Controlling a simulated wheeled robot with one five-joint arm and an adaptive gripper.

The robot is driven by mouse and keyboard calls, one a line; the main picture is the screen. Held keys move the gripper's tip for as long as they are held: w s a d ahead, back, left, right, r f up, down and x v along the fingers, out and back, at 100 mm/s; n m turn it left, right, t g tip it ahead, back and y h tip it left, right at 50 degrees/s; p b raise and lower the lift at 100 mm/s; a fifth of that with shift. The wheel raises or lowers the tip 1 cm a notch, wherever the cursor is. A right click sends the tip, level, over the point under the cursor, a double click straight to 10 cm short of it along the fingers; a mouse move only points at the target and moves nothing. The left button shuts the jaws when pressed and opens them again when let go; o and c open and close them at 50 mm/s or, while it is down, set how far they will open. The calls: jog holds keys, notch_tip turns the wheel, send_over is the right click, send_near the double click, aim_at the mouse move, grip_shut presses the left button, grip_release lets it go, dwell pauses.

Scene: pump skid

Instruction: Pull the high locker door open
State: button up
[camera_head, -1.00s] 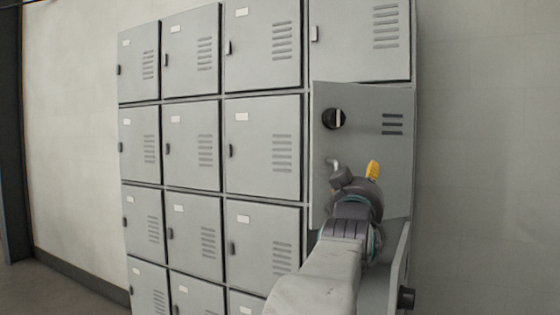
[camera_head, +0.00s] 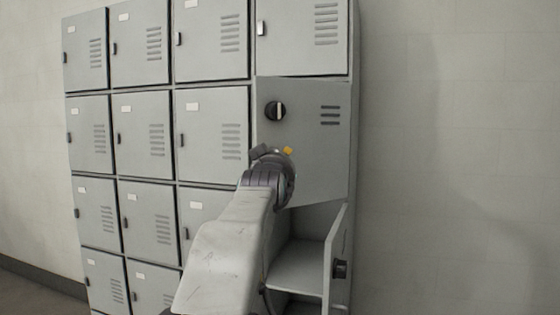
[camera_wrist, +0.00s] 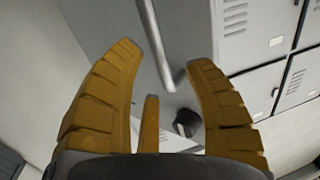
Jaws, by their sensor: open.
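In the wrist view a thin metal bar handle (camera_wrist: 162,50) runs down between the fingertips, and a black knob (camera_wrist: 187,122) shows beyond. My gripper (camera_wrist: 164,54) has yellow fingers spread open, one on each side of the bar. Whether they touch it I cannot tell. In the head view my gripper (camera_head: 285,153) is before the door's lower left, mostly hidden by my wrist.
A lower locker door (camera_head: 338,255) with a black knob stands wide open, sticking out below and right of my arm. Its compartment shelf (camera_head: 303,268) looks empty. Closed lockers (camera_head: 215,130) fill the left. Bare wall (camera_head: 450,150) is at the right.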

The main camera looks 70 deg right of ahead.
jog(key=shift+x, duration=1.4)
jog(key=shift+c, duration=0.3)
grip_shut()
